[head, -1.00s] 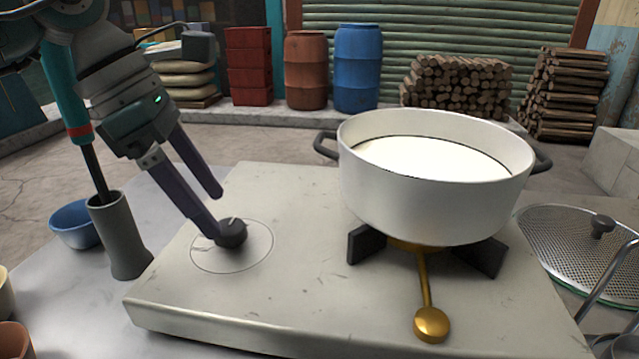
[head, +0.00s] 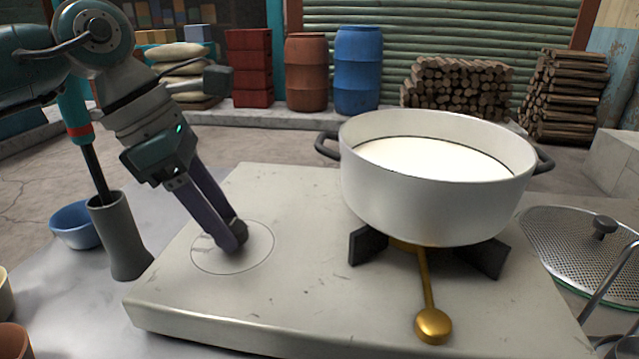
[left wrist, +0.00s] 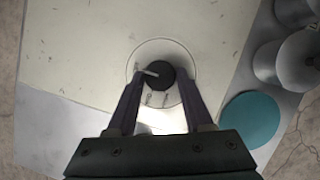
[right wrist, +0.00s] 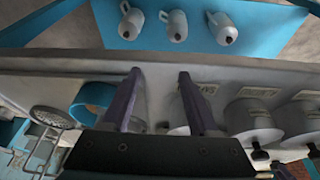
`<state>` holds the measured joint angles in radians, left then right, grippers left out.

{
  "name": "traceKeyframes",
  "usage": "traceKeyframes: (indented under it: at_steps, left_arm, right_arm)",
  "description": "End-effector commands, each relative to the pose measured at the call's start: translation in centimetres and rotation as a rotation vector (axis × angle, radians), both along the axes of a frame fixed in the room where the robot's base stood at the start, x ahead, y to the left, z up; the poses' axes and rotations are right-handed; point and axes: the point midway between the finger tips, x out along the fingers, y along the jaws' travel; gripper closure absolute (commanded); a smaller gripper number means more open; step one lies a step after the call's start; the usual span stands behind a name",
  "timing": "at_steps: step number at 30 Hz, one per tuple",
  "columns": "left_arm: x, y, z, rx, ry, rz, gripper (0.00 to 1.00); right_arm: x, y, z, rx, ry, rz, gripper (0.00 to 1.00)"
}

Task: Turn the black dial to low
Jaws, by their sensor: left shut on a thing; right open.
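The black dial (head: 240,230) sits inside a thin ring on the left part of the pale stove top (head: 300,290). My left gripper (head: 238,236) is shut on the dial, with its two fingers on either side and hiding much of it in the head view. In the left wrist view the dial (left wrist: 157,75) lies between the fingertips, and its light pointer line points to the left and slightly up. The low mark cannot be read. My right gripper (right wrist: 158,75) is open and empty in the right wrist view.
A white pot (head: 435,190) of milk stands on the burner to the right, with a brass lever (head: 432,322) in front. A grey cylinder (head: 117,235) and blue bowl (head: 74,224) stand left of the stove. A mesh lid (head: 575,240) lies at right.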

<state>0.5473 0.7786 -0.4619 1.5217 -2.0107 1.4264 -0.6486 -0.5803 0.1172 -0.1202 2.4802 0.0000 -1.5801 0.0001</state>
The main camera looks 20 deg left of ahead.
Motion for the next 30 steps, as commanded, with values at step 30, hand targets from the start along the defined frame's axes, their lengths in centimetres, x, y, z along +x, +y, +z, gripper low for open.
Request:
traceKeyframes:
  at_steps: [30]
  left_arm:
    - [-0.2, -0.2, 0.3, 0.000, -0.001, 0.314, 1.00]
  right_arm:
    - [0.0, -0.1, 2.2, -0.004, 0.000, 0.003, 0.40]
